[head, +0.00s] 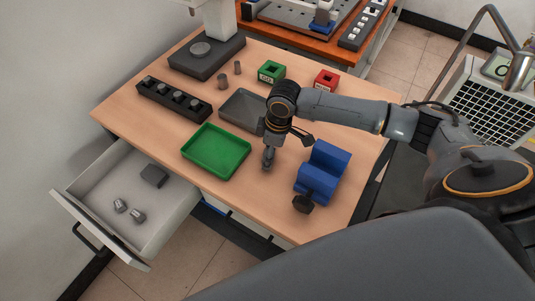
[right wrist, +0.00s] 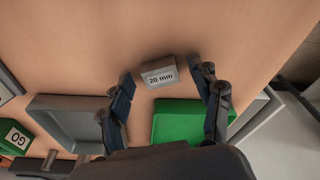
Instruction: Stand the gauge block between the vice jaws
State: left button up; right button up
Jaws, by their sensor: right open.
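The gauge block (right wrist: 158,74), a small grey block with a white "20 mm" label, lies on the wooden table in the right wrist view. My right gripper (right wrist: 166,77) is open, with one finger to each side of the block and gaps between. In the head view my right gripper (head: 267,161) points down at the table between the green tray and the blue vice; it largely hides the block there. The blue vice (head: 323,170) stands to the right of the gripper, its dark handle toward the front edge. My left gripper is not in view.
A green tray (head: 245,166) lies left of the gripper, and a grey tray (head: 229,118) behind it. Green (head: 271,71) and red (head: 326,79) boxes and a black rack (head: 173,99) stand further back. An open drawer (head: 120,220) at front left holds small metal parts.

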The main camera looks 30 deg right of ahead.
grip_shut()
dwell(0.3)
jog(key=shift+r, duration=0.1)
jog(key=shift+r+b, duration=0.35)
jog(key=shift+r, duration=0.25)
jog(key=s+a+r+b, duration=0.2)
jog(key=s+a+r, duration=0.6)
jog(key=a+r, duration=0.2)
jog(key=shift+s+a+r, duration=0.4)
jog(key=shift+r, duration=0.4)
